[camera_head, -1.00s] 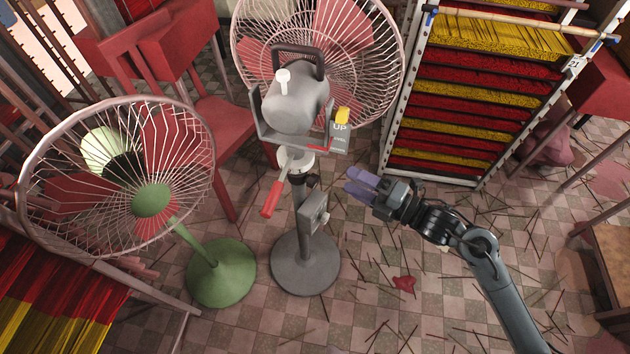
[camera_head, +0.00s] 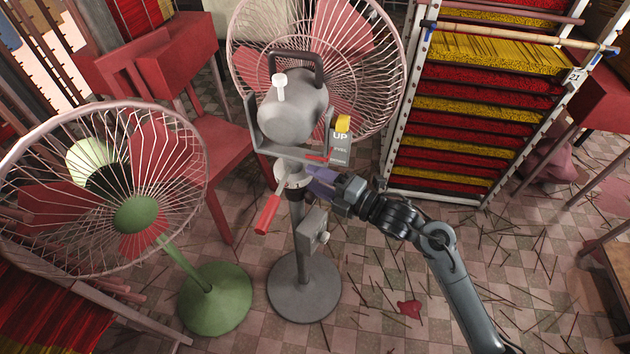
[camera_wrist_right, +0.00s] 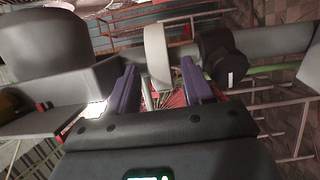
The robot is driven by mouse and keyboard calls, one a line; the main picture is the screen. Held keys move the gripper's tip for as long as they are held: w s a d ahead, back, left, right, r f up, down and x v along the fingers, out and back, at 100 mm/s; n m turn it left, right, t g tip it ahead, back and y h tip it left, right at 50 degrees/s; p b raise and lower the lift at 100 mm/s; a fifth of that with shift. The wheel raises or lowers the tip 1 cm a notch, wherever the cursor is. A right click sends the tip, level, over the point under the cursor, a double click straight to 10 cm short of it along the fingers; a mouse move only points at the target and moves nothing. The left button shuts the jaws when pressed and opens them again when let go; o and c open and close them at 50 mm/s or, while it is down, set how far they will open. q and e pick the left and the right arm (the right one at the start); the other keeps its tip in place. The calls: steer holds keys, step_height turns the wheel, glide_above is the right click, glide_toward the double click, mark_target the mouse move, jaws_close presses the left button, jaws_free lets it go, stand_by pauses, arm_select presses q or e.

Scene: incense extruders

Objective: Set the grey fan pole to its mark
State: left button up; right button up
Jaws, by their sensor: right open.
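The grey fan (camera_head: 292,108) stands on a round grey base (camera_head: 304,288), with its pole (camera_head: 303,235) upright. A pale collar (camera_head: 283,174) and a red-handled lever (camera_head: 267,214) sit below the motor head. A label marked "UP" (camera_head: 340,142) is beside the head. My right gripper (camera_head: 314,184) is open at the upper pole, just below the head. Contact cannot be told. My left gripper is not in view.
A green-based fan (camera_head: 214,298) stands close on the left. A red chair (camera_head: 215,150) is behind, and a rack of red and yellow incense (camera_head: 480,110) is at the back right. Loose sticks lie on the tiled floor (camera_head: 400,270) at the right.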

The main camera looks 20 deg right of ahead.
steer(key=shift+w+a, duration=0.25)
steer(key=shift+w, duration=0.15)
jaws_close()
